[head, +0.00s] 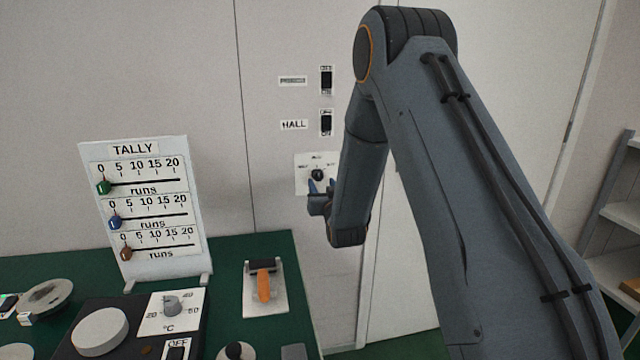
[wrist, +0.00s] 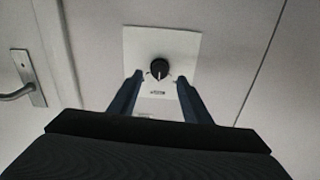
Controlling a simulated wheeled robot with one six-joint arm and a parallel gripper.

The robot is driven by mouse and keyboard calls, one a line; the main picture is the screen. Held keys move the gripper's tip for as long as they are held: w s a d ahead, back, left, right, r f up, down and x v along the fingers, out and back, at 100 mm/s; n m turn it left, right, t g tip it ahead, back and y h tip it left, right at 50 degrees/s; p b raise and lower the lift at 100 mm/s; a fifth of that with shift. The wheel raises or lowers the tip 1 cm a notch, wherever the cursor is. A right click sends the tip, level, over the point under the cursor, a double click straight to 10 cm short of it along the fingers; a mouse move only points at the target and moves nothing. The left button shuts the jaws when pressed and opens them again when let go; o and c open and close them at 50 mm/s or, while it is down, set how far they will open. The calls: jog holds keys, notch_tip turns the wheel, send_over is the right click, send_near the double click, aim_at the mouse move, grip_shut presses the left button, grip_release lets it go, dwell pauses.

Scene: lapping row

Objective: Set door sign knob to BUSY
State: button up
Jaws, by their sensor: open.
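The door sign knob (head: 317,174) is a round black knob on a white square plate (head: 301,187) on the wall, partly covered by my arm in the head view. In the wrist view the knob (wrist: 159,69) sits mid-plate, with a pale pointer line toward the small dark label at the lower part of the plate (wrist: 188,42). The label lettering is too small to read. My gripper (head: 321,187) is in front of the plate. In the wrist view my gripper (wrist: 159,80) is open, with one blue finger on each side of the knob, and no contact is visible.
Two black wall switches, an upper one (head: 326,80) and the HALL one (head: 326,123), are above the plate. A green table (head: 225,262) at left holds a TALLY board (head: 133,150) and an orange-handled lever (head: 263,285). A door handle (wrist: 18,92) is left in the wrist view.

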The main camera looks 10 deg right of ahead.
jog(key=shift+s, duration=1.35)
jog(key=s+f+g, duration=0.2)
jog(key=s+g, duration=0.7)
jog(key=s, duration=1.2)
jog(key=s+f+g, duration=0.3)
jog(key=s+g, duration=0.5)
jog(key=s, duration=1.4)
jog(key=shift+f+n+g, duration=0.15)
jog(key=shift+n+g, duration=0.25)
